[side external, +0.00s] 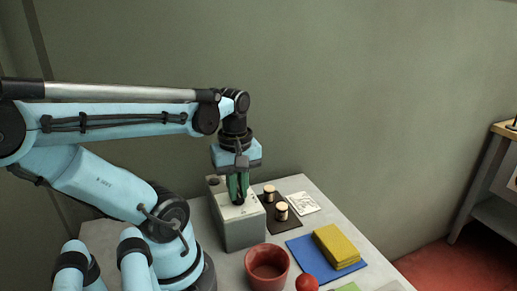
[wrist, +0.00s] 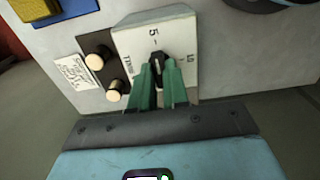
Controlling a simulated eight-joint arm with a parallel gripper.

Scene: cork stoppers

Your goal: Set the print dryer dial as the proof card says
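The print dryer (side external: 243,233) is a pale grey box on the table. Its sloped top face shows in the wrist view (wrist: 180,32) with a "5", a mark at the right that looks like "10", and small lettering at the left. The dark dial knob (wrist: 156,58) is in the middle of that face, partly hidden by my fingers. My gripper (side external: 238,196) points down over the dryer; its green fingers (wrist: 159,72) are close on both sides of the knob, with only a narrow gap. The white proof card (side external: 303,203) lies behind the stoppers; its print (wrist: 76,70) is too small to read.
Two cork-topped stoppers (side external: 281,211) (side external: 269,193) stand on a dark mat beside the dryer.

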